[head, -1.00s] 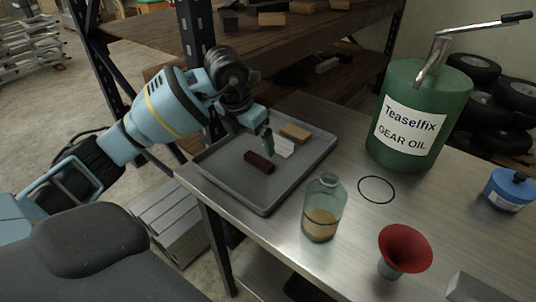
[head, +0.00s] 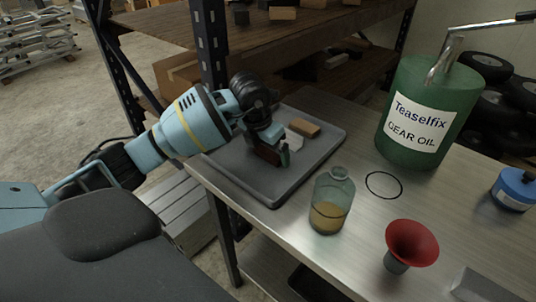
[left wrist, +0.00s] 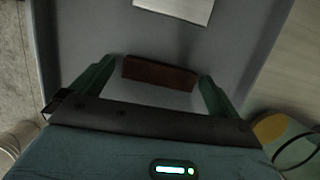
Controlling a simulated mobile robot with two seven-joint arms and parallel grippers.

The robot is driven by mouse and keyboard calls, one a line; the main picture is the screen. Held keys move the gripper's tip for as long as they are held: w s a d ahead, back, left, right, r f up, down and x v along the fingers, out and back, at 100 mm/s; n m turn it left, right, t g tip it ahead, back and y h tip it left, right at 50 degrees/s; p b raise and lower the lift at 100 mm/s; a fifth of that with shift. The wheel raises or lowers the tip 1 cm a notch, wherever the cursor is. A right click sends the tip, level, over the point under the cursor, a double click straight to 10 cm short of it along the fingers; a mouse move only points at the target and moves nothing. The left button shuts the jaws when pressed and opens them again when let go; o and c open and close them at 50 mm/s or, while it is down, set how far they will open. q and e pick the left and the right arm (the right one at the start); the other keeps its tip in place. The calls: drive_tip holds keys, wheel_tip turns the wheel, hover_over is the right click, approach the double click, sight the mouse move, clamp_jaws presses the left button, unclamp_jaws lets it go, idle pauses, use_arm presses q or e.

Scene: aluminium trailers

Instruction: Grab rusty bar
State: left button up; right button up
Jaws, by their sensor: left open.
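The rusty bar (left wrist: 158,74) is a dark reddish-brown block lying in the grey tray (head: 318,165). In the left wrist view it lies crosswise between the two green fingertips of my open left gripper (left wrist: 155,82), with a gap at each end. In the head view my left gripper (head: 283,155) is low over the tray and covers much of the bar (head: 267,154). My right gripper is not in view.
A white block (head: 294,140) and a tan block (head: 305,129) lie in the tray behind the bar.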

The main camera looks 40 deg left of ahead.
sight(268, 150)
use_arm(q)
drive_tip(key=shift+f, duration=0.1)
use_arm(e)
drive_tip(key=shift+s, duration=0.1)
use_arm(q)
drive_tip(key=c, duration=1.1)
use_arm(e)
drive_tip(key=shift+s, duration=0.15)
use_arm(q)
drive_tip(key=shift+c, duration=0.2)
